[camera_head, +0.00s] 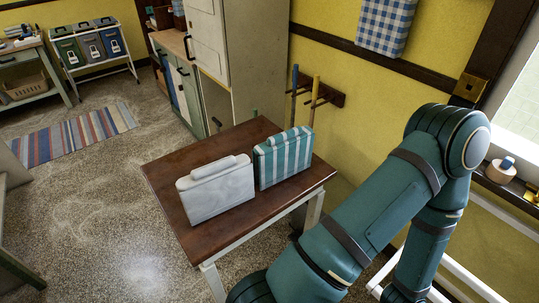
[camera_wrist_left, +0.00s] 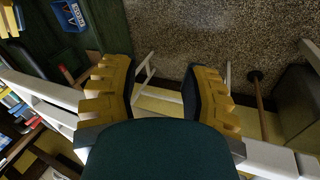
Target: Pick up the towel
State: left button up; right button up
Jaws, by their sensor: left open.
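A folded pale grey-white towel-like bundle (camera_head: 215,190) stands upright on a brown wooden table (camera_head: 165,172) in the head view. Beside it, to the right, stands a folded teal-and-white striped towel (camera_head: 284,157). I cannot tell which one the task means. My left gripper (camera_wrist_left: 157,68) shows in the left wrist view with its yellow ridged fingers spread apart and nothing between them. It is not in the head view, and neither towel is recognisable in the wrist view. My right arm fills the right of the head view; its gripper is out of frame.
A tall cream cabinet (camera_head: 257,65) stands behind the table. A blue checked cloth (camera_head: 384,24) hangs on the yellow wall. A striped rug (camera_head: 75,134) lies on the open speckled floor at left. Three bins (camera_head: 89,44) stand in a rack at the back left.

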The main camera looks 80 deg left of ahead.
aim_at(284, 155)
jog(key=u, duration=2.35)
